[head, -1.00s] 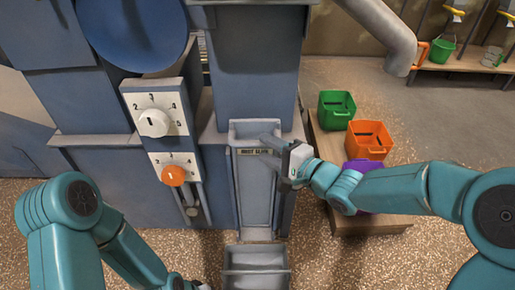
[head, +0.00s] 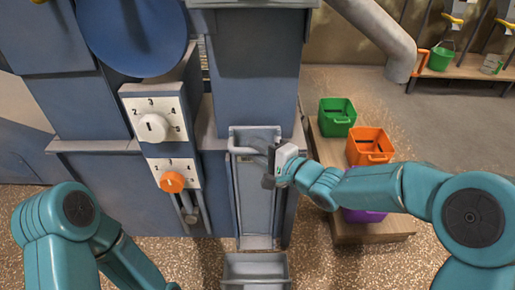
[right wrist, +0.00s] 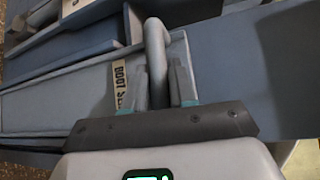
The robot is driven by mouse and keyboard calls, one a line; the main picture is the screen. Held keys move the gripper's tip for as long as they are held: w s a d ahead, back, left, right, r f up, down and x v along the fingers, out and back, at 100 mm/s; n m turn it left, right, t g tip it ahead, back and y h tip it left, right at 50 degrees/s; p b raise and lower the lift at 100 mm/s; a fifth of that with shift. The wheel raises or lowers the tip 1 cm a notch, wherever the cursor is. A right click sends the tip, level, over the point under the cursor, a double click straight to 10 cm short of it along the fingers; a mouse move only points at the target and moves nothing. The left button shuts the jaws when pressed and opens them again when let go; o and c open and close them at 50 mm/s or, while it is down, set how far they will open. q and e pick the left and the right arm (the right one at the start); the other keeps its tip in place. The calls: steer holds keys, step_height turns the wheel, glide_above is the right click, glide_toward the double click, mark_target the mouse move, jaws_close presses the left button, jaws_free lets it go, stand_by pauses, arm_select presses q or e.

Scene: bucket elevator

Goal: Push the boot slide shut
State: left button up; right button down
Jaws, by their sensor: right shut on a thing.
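The boot slide (head: 255,200) is a grey panel in a tall upright frame on the blue elevator casing. Its label reads "BOOT S…" in the right wrist view (right wrist: 119,85), partly covered. A grey bar handle (head: 243,151) stands out near the slide's top; it also shows in the right wrist view (right wrist: 156,50). My right gripper (head: 268,168) is at the handle, its jaws (right wrist: 160,88) shut with the bar between the two fingers. The handle's far end is hidden behind the gripper. My left gripper is out of view; only its arm shows at lower left.
A grey tray (head: 255,284) lies below the slide. Left of it are a white dial (head: 152,127) and an orange knob (head: 172,182).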

step_height(320, 180, down, 5)
steer(key=shift+f+b, duration=0.2)
steer(key=shift+b, duration=0.1)
steer(key=c, duration=1)
jaws_free()
steer(key=shift+f, duration=0.1)
steer(key=p+v, duration=0.5)
steer(key=v, duration=1.1)
steer(key=shift+s+d, duration=0.1)
steer(key=shift+s, duration=0.1)
